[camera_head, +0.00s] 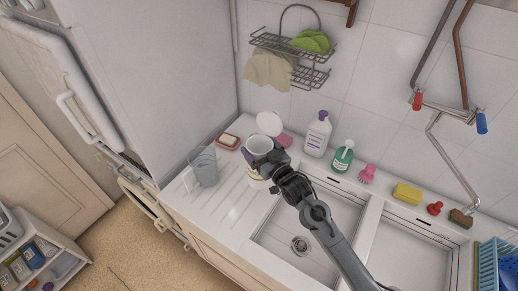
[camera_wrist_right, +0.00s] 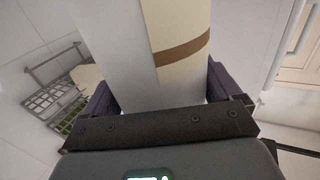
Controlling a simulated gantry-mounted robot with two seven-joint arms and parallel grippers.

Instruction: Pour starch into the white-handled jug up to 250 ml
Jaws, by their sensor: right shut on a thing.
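My right gripper (camera_head: 264,157) is shut on a white, open-topped jar (camera_head: 258,143) over the drainboard. In the right wrist view, the purple fingers of the right gripper (camera_wrist_right: 160,98) sit on either side of the jar, which has a cream label with a brown band (camera_wrist_right: 183,48). I cannot read its name or see how full it is. The clear, bluish jug (camera_head: 204,166) stands upright on the drainboard, left of the jar and apart from it. Its handle (camera_head: 188,179) is pale and faces left. I see no contents in it. My left gripper is not in view.
A white disc-shaped item (camera_head: 269,123), a soap dish (camera_head: 228,140), a white bottle (camera_head: 318,135) and a green dispenser (camera_head: 342,157) stand along the wall. The sink (camera_head: 301,245) lies right and in front. A tall white fridge (camera_head: 165,80) is close on the left.

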